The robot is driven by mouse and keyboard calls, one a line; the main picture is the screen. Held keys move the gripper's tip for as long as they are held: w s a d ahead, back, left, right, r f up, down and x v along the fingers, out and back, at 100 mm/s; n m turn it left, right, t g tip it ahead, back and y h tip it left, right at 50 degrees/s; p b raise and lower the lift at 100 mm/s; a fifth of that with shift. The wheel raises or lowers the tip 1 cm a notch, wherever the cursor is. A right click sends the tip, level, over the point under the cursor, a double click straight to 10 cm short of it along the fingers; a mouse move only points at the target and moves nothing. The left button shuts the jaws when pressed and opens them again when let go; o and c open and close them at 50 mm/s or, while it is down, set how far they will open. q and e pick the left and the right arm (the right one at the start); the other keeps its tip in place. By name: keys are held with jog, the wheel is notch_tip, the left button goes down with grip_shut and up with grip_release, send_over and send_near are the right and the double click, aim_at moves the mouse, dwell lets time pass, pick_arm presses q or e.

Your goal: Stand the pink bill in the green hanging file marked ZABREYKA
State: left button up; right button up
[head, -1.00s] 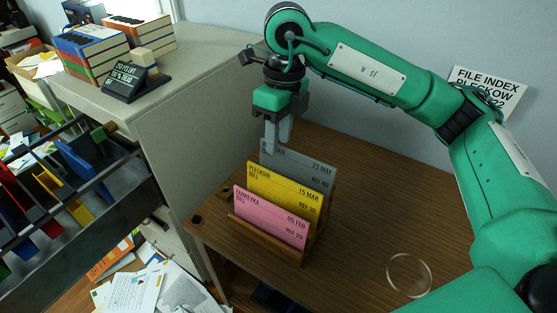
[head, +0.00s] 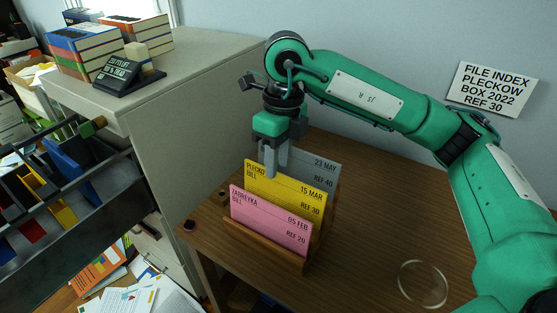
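The pink bill (head: 270,222), reading ZABREYKA, 05 FEB, REF 20, stands in the front slot of a wooden rack (head: 262,244) on the brown desk. A yellow bill (head: 300,198) and a grey bill (head: 322,168) stand behind it. My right gripper (head: 276,168) points down at the top edge of the yellow bill, behind the pink one. Its two fingers show a narrow gap and hold nothing that I can see. Hanging files in blue (head: 70,168), yellow (head: 56,204) and red (head: 31,229) hang at left. I cannot make out a green file or its marking. My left gripper is out of view.
A grey cabinet (head: 165,125) stands between the files and the rack. It bears books (head: 87,50) and a black sign (head: 126,75). A clear round object (head: 423,284) lies on the desk (head: 375,215). A FILE INDEX notice (head: 495,88) hangs on the wall.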

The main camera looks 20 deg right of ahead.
aim_at(274, 206)
jog(key=f, duration=0.4)
jog(key=a+f, duration=0.1)
jog(key=f, duration=0.4)
jog(key=s+f, duration=0.1)
jog(key=f, duration=0.3)
jog(key=shift+a+f, duration=0.15)
grip_shut()
jog(key=shift+r+p, duration=0.5)
jog(key=shift+r, duration=0.65)
